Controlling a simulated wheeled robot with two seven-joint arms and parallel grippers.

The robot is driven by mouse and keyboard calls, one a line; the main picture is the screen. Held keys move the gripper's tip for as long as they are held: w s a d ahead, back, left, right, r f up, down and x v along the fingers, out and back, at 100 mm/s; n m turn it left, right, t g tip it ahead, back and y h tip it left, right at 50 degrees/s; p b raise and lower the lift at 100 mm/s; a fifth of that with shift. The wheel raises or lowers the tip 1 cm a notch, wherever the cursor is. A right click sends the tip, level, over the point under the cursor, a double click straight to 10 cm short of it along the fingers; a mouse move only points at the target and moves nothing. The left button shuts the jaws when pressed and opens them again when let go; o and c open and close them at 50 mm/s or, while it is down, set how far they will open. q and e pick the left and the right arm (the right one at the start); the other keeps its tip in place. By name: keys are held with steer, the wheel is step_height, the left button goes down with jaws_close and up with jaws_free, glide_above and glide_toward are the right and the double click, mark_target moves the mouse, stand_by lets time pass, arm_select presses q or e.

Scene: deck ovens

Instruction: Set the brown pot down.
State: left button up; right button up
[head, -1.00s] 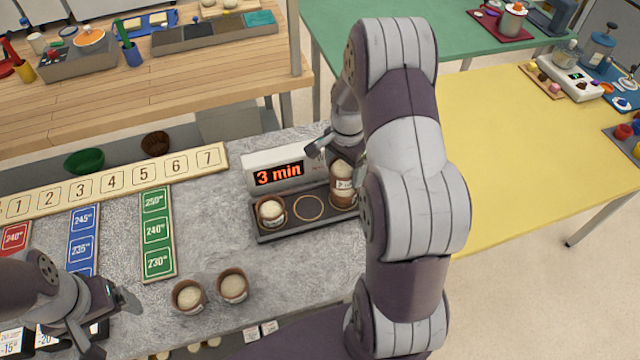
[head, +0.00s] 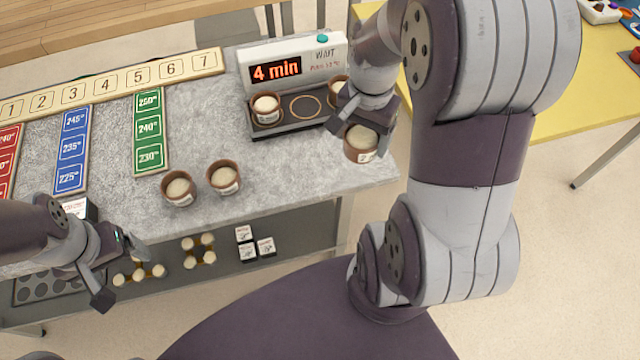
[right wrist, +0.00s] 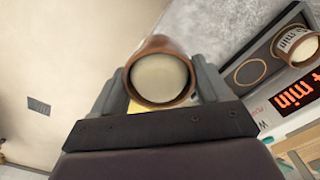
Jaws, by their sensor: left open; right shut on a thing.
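A brown pot (head: 360,148) with a pale domed top and a white label is held in my right gripper (head: 362,126). In the right wrist view the pot (right wrist: 160,78) sits between the two fingers, which are shut on it. It is near the right end of the grey counter (head: 285,165), to the right of the timer unit (head: 297,62). I cannot tell whether its base touches the counter. My left gripper (head: 117,270) is open and empty, low at the left in front of the counter.
Two similar pots (head: 178,187) (head: 224,177) stand on the counter. Another pot (head: 266,109) is on the unit's left ring, and one (head: 337,89) is partly hidden at its right. The middle ring (head: 305,106) is empty. The display reads 4 min. Numbered and temperature boards lie left.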

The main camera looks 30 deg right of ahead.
steer(key=shift+s+a+f, duration=0.1)
steer(key=shift+s+a, duration=0.1)
steer(key=shift+s, duration=0.35)
steer(key=shift+s+a+f, duration=0.1)
steer(key=shift+s+a, duration=0.1)
steer(key=shift+s, duration=0.35)
steer(key=shift+s+a+f+n, duration=0.1)
steer(key=shift+a+f+n, duration=0.1)
steer(key=shift+f+n, duration=0.1)
steer(key=w+a+f, duration=0.1)
steer(key=w+f, duration=0.1)
steer(key=w, duration=0.1)
steer(key=w+a+f, duration=0.1)
steer(key=w+f, duration=0.1)
steer(key=w, duration=0.2)
steer(key=w+a+f, duration=0.2)
steer(key=w, duration=0.2)
steer(key=shift+f, duration=2.55)
steer(key=o, duration=1.1)
steer(key=shift+o, duration=0.2)
step_height(320, 180, up, 12)
steer(key=s+a+f+n+t, duration=0.1)
steer(key=s+a+n, duration=0.4)
steer(key=s+n, duration=0.4)
steer(key=shift+a+f+n+p, duration=0.3)
steer(key=shift+a+n+p, duration=0.1)
steer(key=shift+n, duration=0.7)
